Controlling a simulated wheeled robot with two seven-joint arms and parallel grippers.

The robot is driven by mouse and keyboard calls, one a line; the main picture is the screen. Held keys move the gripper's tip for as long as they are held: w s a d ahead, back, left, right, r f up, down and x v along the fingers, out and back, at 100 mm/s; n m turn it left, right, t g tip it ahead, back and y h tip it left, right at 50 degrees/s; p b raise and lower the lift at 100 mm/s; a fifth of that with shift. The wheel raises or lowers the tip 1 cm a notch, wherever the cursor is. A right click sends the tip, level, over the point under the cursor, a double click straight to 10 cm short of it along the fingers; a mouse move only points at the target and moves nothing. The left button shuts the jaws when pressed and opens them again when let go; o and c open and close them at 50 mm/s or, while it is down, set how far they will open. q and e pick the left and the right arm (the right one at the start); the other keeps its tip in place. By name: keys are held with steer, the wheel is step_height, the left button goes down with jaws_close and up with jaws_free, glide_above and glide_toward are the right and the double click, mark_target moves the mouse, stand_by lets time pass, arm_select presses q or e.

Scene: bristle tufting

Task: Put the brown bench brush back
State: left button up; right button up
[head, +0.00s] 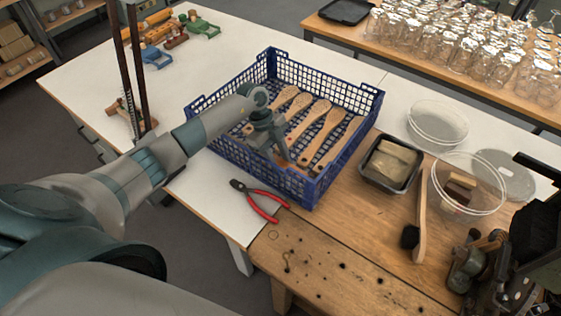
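A brush with a long pale brown handle (420,197) and a dark bristle head (410,237) lies on the wooden bench, right of the black tray. It is the one bristled brush I can make out. My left gripper (272,147) points down inside the blue mesh crate (328,188), near its left side, well away from that brush. Its fingers are small and partly hidden, so I cannot tell whether they are open or hold anything. Several wooden brush bodies with holed heads (317,107) lie in the crate. My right gripper is not clearly seen.
Red-handled pliers (262,203) lie before the crate. A black tray (391,164) holds pale bundles. Clear round dishes (438,121) stand behind, one (468,183) around dark brown blocks. A dark machine-like thing (478,262) fills the right edge.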

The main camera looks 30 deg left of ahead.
arm_select(q)
steer(key=shift+f, duration=0.15)
steer(key=o, duration=0.7)
steer(key=shift+b+v, duration=2.2)
steer(key=shift+v, duration=3.85)
